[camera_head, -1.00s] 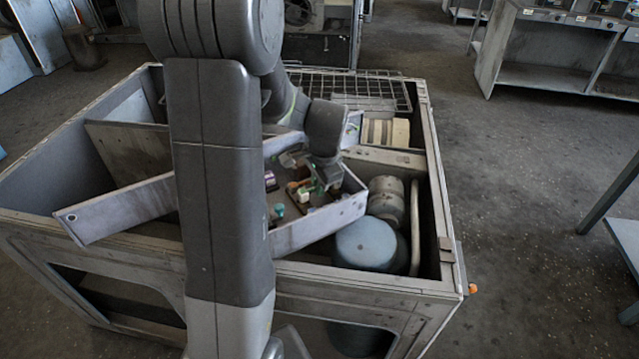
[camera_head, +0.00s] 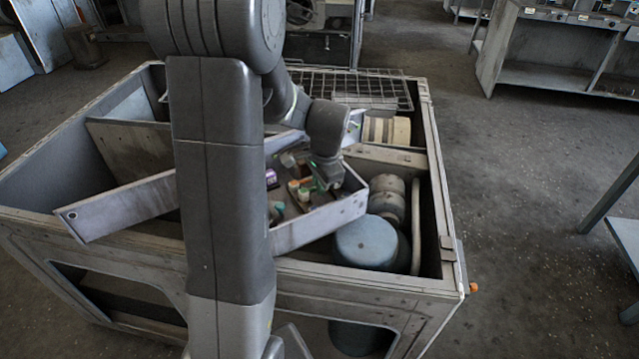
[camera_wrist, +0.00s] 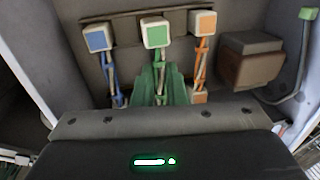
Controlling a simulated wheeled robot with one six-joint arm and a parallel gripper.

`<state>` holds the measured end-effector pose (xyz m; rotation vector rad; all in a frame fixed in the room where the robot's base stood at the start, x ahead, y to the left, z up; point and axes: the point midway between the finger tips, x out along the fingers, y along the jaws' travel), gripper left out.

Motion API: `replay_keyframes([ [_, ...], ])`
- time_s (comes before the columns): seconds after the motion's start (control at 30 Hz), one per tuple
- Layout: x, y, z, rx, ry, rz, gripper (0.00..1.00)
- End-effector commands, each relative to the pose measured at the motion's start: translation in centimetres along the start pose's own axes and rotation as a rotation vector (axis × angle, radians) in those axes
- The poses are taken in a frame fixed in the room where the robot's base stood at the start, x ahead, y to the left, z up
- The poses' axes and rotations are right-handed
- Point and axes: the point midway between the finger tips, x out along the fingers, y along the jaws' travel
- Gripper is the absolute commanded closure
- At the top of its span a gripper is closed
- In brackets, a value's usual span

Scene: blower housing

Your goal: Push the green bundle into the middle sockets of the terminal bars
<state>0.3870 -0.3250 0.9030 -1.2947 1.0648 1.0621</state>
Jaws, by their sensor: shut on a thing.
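In the wrist view three white blocks with coloured faces stand in a row: blue (camera_wrist: 97,39), green (camera_wrist: 155,34) and orange (camera_wrist: 203,23). Blue, green and orange wires run from them toward me. My gripper (camera_wrist: 158,76) is shut on the green bundle (camera_wrist: 160,66), just on the near side of the green-faced block. A wide green shape surrounds the grip, so the exact contact is hard to see. In the head view my gripper (camera_head: 321,184) points down into the grey tray-like housing (camera_head: 310,228). The sockets of the terminal bars cannot be made out.
A brown box-shaped part (camera_wrist: 250,60) sits right of the wires, close to the housing wall. A purple part (camera_head: 271,178) lies left of my gripper. A blue-grey cylinder (camera_head: 365,243) stands in the large bin right of the housing.

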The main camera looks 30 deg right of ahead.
Motion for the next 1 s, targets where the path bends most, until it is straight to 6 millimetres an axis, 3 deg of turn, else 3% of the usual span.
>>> replay_keyframes([
  [0.9, 1.6, 0.3, 0.0, 0.000, 0.000, 0.000, 1.00],
  [0.93, 1.6, 0.3, 0.0, 0.000, 0.000, 0.000, 0.84],
  [1.0, 1.5, 0.3, 0.0, 0.000, 0.000, 0.000, 0.71],
])
